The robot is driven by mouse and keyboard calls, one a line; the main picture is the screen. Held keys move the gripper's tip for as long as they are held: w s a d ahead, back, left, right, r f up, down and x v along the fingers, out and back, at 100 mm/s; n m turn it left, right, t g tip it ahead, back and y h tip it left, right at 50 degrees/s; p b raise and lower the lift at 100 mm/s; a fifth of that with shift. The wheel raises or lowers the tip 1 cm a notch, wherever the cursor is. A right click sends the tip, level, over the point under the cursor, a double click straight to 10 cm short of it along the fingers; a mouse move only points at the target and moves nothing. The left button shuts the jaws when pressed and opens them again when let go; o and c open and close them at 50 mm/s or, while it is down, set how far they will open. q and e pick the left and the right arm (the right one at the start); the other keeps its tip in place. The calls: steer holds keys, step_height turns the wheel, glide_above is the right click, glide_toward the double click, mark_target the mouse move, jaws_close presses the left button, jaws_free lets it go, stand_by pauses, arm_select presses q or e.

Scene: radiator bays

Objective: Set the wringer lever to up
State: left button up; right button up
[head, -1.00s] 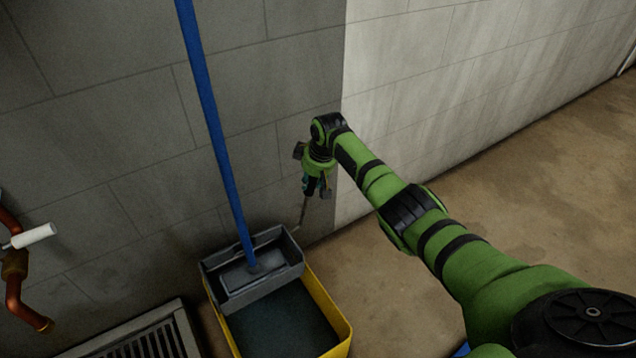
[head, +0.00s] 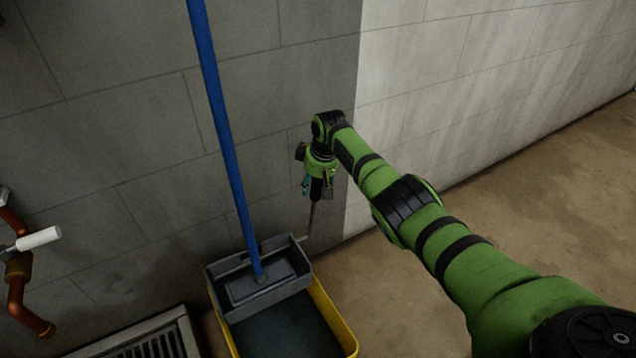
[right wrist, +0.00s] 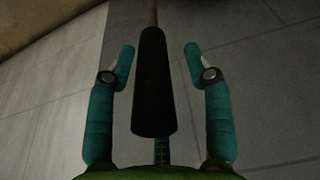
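The wringer (head: 222,276) is a grey basket on the back of a yellow mop bucket (head: 344,335). Its lever (head: 312,218) is a thin metal rod at the wringer's right, rising steeply toward my right gripper (head: 318,190). In the right wrist view the lever's black grip (right wrist: 153,85) lies between the two teal fingers of my right gripper (right wrist: 160,62). The fingers are apart, with a gap on each side of the grip. The rod's lower joint is hard to make out. My left gripper is in neither view.
A blue mop handle (head: 222,125) stands in the wringer and leans left, beside my right arm. A grey block wall (head: 130,130) is close behind. A floor grate (head: 150,340) and copper pipes with a white handle (head: 40,238) are at left. Floor at right is clear.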

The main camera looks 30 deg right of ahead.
steer(key=shift+s+d, duration=0.1)
steer(key=shift+d, duration=0.15)
steer(key=shift+s+r, duration=0.15)
steer(key=shift+r, duration=0.35)
steer(key=v, duration=1.1)
steer(key=shift+a, duration=0.2)
